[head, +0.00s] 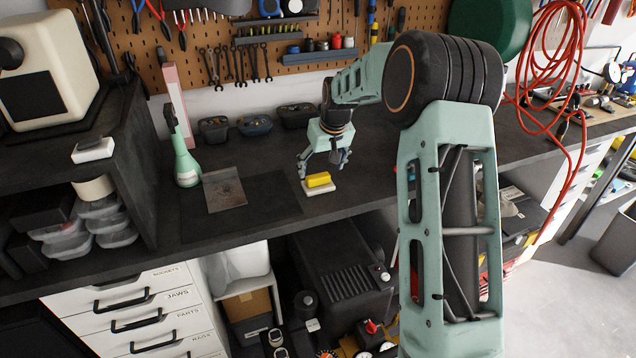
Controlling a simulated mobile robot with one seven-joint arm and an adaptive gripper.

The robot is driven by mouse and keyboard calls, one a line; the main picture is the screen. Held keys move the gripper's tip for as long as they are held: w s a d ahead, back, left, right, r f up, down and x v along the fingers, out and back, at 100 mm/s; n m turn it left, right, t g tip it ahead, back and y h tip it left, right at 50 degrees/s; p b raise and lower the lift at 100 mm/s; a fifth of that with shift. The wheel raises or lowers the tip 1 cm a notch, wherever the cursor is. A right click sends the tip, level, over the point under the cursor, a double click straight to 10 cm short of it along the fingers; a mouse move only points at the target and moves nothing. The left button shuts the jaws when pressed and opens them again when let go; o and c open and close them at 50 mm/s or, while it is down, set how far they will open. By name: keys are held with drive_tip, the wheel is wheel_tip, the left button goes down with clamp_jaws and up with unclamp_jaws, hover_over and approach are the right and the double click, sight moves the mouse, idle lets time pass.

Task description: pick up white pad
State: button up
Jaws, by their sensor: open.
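A flat white pad (313,191) lies on the dark workbench near its front edge, with a yellow block (318,180) resting on top and hiding much of it. A second white, pad-like block (92,150) sits on the dark shelf at the left. My gripper (323,168) is open and points down just above and behind the yellow block, with its fingers spread to either side. I cannot tell whether a finger touches the block.
A green bottle (186,168) and a grey plate (224,190) stand left of the pad, the plate on a dark mat (268,205). Small dark bins (254,125) line the back. A red hose (548,60) hangs at the right. The bench between bottle and gripper is mostly clear.

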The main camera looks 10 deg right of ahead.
sight(318, 176)
drive_tip(key=shift+p+x, duration=0.7)
drive_tip(key=shift+x, duration=1.85)
drive_tip(key=shift+s+a, duration=0.1)
drive_tip(key=c, duration=1.3)
drive_tip(key=shift+r, duration=0.15)
drive_tip(key=shift+r, duration=0.3)
wheel_tip(318, 176, up, 2)
drive_tip(key=shift+r, duration=0.1)
drive_tip(key=s+r+b, duration=0.1)
drive_tip(key=s+r, duration=0.2)
drive_tip(key=s, duration=0.1)
drive_tip(key=s+r+b, duration=0.1)
drive_tip(key=s+r, duration=0.2)
drive_tip(key=s, duration=0.2)
drive_tip(key=s+r+b, duration=0.2)
drive_tip(key=s+r, duration=0.2)
drive_tip(key=s, duration=0.1)
